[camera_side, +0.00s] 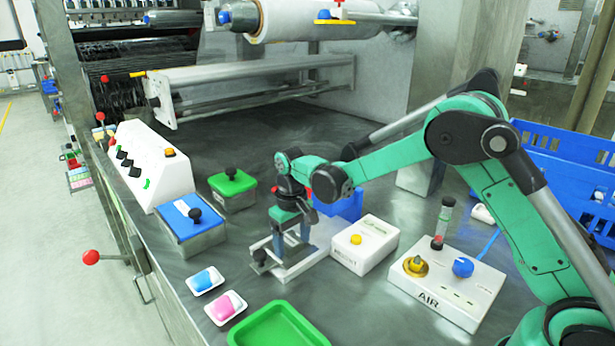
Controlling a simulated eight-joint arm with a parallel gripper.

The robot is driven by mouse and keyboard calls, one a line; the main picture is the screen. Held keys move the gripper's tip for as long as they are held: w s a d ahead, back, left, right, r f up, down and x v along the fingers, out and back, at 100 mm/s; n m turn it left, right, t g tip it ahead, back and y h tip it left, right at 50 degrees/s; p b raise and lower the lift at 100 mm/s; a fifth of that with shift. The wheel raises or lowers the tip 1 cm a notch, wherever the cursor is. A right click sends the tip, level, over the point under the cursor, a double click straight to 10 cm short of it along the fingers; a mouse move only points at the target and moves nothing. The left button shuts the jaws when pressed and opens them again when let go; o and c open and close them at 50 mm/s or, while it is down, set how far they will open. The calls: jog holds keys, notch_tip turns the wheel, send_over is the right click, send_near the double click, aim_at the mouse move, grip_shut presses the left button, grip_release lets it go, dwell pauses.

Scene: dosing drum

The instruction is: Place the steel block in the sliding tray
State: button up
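My gripper (291,240) points down over a low grey metal slide (297,269), which has a black knob (260,255) at its left end. This slide looks like the sliding tray. The gripper's fingers reach close to its upper surface. I cannot make out a separate steel block; it may be between the fingers or hidden behind them. The finger gap is too small and cluttered to tell whether the gripper is shut on anything.
A blue-lidded steel box (190,232) and a green-lidded box (232,188) stand left. A white button box (365,245) and the AIR panel (447,283) stand right. A blue bin (345,207) is behind. Small dishes and a green tray (240,335) lie in front.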

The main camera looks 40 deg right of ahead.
aim_at(292, 242)
jog(key=shift+r, duration=0.1)
jog(key=s+r+t, duration=0.1)
jog(key=s+r, duration=0.1)
jog(key=r, duration=0.6)
jog(key=s+r+t, duration=0.1)
jog(key=s+r, duration=0.2)
jog(key=r, duration=0.4)
jog(key=s+f+t, duration=0.3)
jog(key=s+t, duration=0.2)
jog(key=s, duration=0.5)
jog(key=shift+s+f, duration=0.2)
